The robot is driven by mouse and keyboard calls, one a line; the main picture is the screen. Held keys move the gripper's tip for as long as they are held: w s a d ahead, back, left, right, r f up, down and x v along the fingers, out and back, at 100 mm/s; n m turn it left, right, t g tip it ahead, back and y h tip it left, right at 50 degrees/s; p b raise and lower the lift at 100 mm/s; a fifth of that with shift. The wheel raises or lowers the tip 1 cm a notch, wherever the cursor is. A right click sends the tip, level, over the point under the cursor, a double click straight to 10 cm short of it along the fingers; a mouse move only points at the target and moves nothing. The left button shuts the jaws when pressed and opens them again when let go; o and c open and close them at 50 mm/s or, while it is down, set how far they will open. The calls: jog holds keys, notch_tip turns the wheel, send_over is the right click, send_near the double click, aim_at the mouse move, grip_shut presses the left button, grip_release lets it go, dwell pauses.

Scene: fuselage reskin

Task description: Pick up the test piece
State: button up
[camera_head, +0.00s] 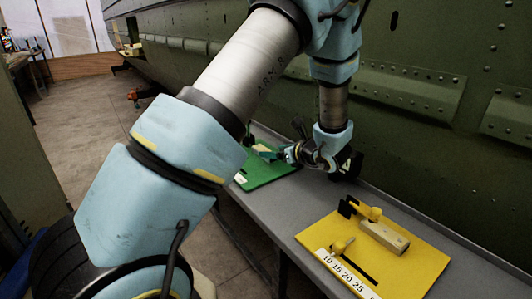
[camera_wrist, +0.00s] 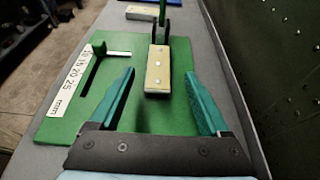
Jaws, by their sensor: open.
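In the head view my gripper (camera_head: 274,154) is over the green board (camera_head: 268,172), and my wrist partly hides that spot.
A yellow board (camera_head: 412,263) with a similar block (camera_head: 384,236) and yellow clamp lies nearer on the grey bench (camera_head: 320,200). A green riveted fuselage wall (camera_head: 440,60) rises along the bench's far side. A numbered strip (camera_wrist: 72,80) and slot are left of the block.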

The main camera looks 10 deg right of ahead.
aim_at(264, 150)
jog(key=p+x, duration=0.2)
jog(key=x, duration=0.3)
jog(key=shift+a+r, duration=0.1)
jog(key=shift+w+a+f, duration=0.15)
jog(key=shift+w+f, duration=0.1)
jog(key=shift+w, duration=0.1)
grip_shut()
dwell(0.3)
